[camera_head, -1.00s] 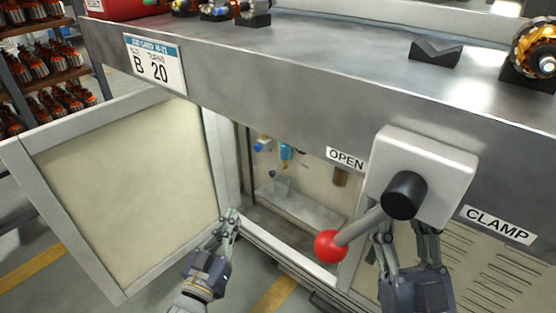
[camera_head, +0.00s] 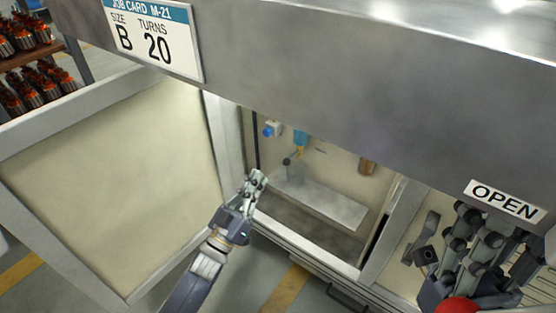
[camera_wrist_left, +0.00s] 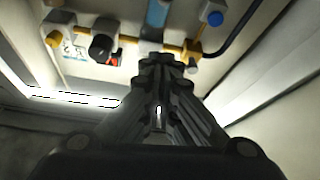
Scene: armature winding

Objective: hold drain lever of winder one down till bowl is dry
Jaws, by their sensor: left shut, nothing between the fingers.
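My left gripper (camera_head: 257,180) is at the opening of the cabinet under the bench, its fingers together and empty. Inside, a blue bowl (camera_head: 300,138) hangs on the back wall, with small yellow and dark fittings (camera_head: 293,158) below it. In the left wrist view the shut fingertips (camera_wrist_left: 166,62) point toward yellow pipe fittings (camera_wrist_left: 190,50) and the blue bowl (camera_wrist_left: 157,14). A dark knob with a red part (camera_wrist_left: 103,47) shows to their left. Which part is the drain lever, and any liquid in the bowl, I cannot tell. My right gripper (camera_head: 488,235) is at the lower right.
A blue knob (camera_head: 271,129) and a brown bowl (camera_head: 368,166) are on the cabinet's back wall. The cabinet door (camera_head: 110,180) stands open at left. A red ball (camera_head: 458,306) is by my right gripper, below the OPEN label (camera_head: 505,200). A pale tray (camera_head: 325,203) lies inside.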

